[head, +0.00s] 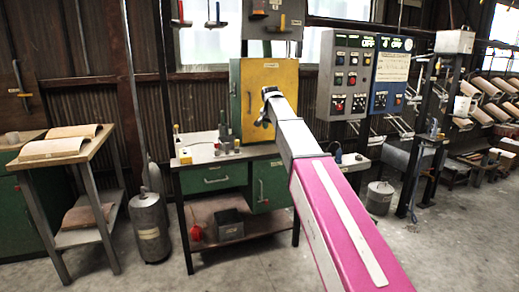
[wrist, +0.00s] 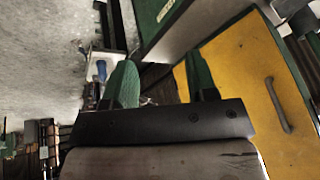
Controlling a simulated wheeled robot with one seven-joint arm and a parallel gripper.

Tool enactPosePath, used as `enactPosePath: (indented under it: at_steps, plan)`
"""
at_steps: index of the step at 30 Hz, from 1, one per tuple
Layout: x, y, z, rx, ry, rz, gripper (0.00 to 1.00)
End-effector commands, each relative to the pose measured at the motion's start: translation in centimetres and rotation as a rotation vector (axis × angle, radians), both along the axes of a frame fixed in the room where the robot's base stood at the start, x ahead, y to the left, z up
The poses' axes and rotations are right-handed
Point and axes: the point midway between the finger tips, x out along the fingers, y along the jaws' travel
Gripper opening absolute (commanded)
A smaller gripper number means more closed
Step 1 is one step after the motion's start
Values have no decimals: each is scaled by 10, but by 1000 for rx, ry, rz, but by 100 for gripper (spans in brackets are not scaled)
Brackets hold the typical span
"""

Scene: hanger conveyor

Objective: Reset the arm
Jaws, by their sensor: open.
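My arm reaches out from the lower right of the head view toward a yellow cabinet door. My gripper (head: 266,108) shows small and dark at the arm's far end, in front of the yellow door (head: 262,80). In the wrist view my gripper (wrist: 162,80) has its two green fingers apart, with nothing held between them. The yellow door also shows in the wrist view (wrist: 235,85), tilted, with a grey handle, behind and to the right of the fingers. I cannot tell the exact gap between fingers and door.
A green workbench (head: 214,178) with small items stands below the cabinet. Control panels (head: 351,75) hang to its right. A wooden table (head: 95,146) and a grey cylinder (head: 149,228) stand at left. A dark rack post (head: 421,150) stands at right. Front-left floor (head: 150,278) is clear.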

Motion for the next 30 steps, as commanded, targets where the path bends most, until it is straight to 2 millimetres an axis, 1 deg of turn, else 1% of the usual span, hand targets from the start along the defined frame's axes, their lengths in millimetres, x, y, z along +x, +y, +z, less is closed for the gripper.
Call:
enactPosePath:
  at_steps: [1,3,5,6,8,9,11,12,14,15,17,18,20,21,23,24,26,27,30]
  plan:
    - [-17,-9,-30,-9,23,17,52]
    - [-31,-20,-65,-20,50,45,52]
    - [-45,-28,-94,-30,74,70,52]
    - [-55,-33,-113,-36,90,86,52]
    - [-70,-42,-140,-44,114,111,52]
    - [-80,-48,-158,-49,128,127,52]
    - [-97,-55,-183,-55,151,152,52]
    - [-109,-60,-200,-58,168,169,52]
    - [-127,-68,-224,-62,191,194,52]
    - [-139,-73,-240,-65,205,209,52]
    - [-159,-80,-262,-70,228,235,52]
    - [-172,-85,-276,-71,243,251,52]
    - [-193,-91,-297,-72,265,275,52]
    - [-207,-96,-310,-72,280,293,52]
    - [-228,-102,-329,-73,302,317,52]
    - [-243,-106,-340,-72,315,334,52]
    - [-265,-111,-357,-72,338,360,52]
    - [-280,-115,-368,-71,351,376,52]
    - [-315,-122,-390,-65,382,413,52]
